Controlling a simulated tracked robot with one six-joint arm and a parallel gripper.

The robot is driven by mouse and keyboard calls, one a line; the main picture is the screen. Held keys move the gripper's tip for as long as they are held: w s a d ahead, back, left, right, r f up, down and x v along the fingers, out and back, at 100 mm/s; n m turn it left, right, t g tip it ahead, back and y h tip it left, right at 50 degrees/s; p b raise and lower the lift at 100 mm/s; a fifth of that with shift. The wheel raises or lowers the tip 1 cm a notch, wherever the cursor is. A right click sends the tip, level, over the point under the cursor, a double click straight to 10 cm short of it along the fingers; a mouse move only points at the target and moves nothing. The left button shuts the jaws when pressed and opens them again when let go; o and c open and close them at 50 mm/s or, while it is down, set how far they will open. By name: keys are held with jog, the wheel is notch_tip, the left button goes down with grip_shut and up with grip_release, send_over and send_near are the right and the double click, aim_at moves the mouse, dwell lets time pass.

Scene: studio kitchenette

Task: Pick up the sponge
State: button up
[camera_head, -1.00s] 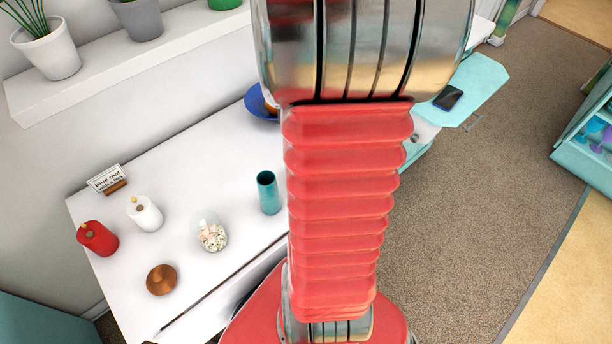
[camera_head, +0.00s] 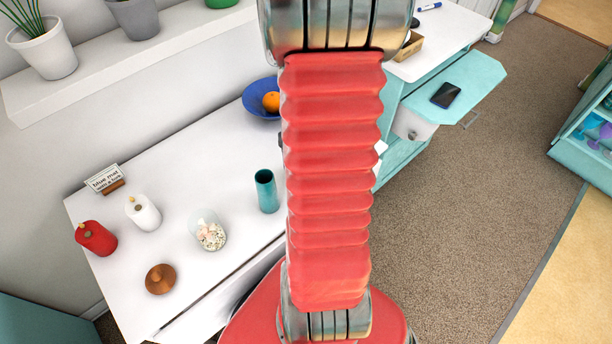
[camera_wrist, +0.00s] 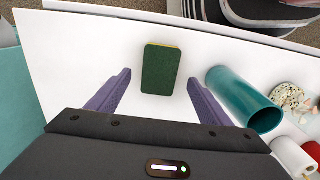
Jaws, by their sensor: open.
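The sponge (camera_wrist: 159,69) lies flat on the white counter in the wrist view, dark green on top with a thin yellow edge at its far end. My gripper (camera_wrist: 160,88) is open, with its purple fingers apart. In that view the sponge shows between and just beyond the fingertips, and nothing is held. How far above the counter the fingers are, I cannot tell. In the head view my red arm hides the sponge and my gripper.
A teal cup (camera_wrist: 243,98) stands close to the right finger; it also shows in the head view (camera_head: 266,192). A glass jar (camera_head: 209,232), white canister (camera_head: 144,213), red canister (camera_head: 96,238) and brown object (camera_head: 160,279) stand farther left. A blue bowl (camera_head: 254,97) holds an orange.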

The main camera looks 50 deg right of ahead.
jog(key=shift+f, duration=2.6)
jog(key=c, duration=1.2)
jog(key=shift+r, duration=0.1)
notch_tip(320, 180, up, 10)
